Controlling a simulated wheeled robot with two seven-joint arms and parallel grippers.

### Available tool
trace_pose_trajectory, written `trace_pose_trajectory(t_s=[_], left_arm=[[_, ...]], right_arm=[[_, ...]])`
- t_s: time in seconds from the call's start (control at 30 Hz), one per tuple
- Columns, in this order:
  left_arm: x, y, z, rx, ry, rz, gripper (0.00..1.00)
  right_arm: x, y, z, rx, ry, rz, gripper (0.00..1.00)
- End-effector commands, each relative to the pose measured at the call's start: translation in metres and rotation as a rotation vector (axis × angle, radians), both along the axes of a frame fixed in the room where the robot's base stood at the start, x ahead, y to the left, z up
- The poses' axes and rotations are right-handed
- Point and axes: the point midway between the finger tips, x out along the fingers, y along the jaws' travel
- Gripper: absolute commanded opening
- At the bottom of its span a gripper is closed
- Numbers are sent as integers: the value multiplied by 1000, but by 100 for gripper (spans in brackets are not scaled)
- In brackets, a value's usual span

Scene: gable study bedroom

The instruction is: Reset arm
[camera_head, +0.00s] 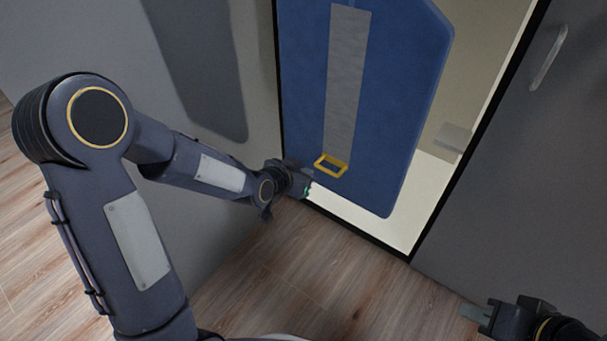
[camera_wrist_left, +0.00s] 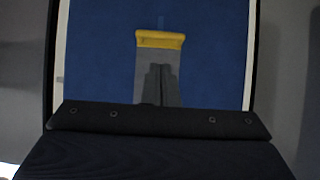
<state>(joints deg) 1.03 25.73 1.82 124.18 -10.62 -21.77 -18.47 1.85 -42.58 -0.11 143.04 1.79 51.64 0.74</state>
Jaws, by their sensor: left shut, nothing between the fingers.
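My left gripper (camera_head: 305,187) is at the end of the arm from the left, low beside the blue panel. Its fingers (camera_wrist_left: 160,84) are together and empty in the left wrist view. A yellow rectangular loop (camera_head: 331,166) sits at the lower end of a grey strip on the panel, just right of the gripper in the head view. The loop also shows ahead of the fingertips in the left wrist view (camera_wrist_left: 160,40). I cannot tell the gap between them. My right gripper (camera_head: 473,314) is at the lower right, partly cropped, and its finger gap is unclear.
The blue panel (camera_head: 405,90) stands in a dark-framed opening with a pale interior. A grey door (camera_head: 530,180) with a light handle (camera_head: 549,57) is at the right. A grey surface (camera_head: 210,215) is behind my left arm. The wooden floor (camera_head: 330,270) in front looks clear.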

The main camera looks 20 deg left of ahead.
Motion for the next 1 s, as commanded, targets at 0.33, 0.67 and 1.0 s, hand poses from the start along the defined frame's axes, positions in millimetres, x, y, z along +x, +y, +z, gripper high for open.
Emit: trace_pose_trajectory(t_s=[0.33, 0.67, 1.0], left_arm=[[0, 0, 0, 0, 0, 0, 0], [-22, 19, 26, -15, 54, 45, 0], [-160, 63, 86, -151, 334, 218, 0]], right_arm=[[0, 0, 0, 0, 0, 0, 22], [0, 0, 0, 0, 0, 0, 22], [0, 0, 0, 0, 0, 0, 22]])
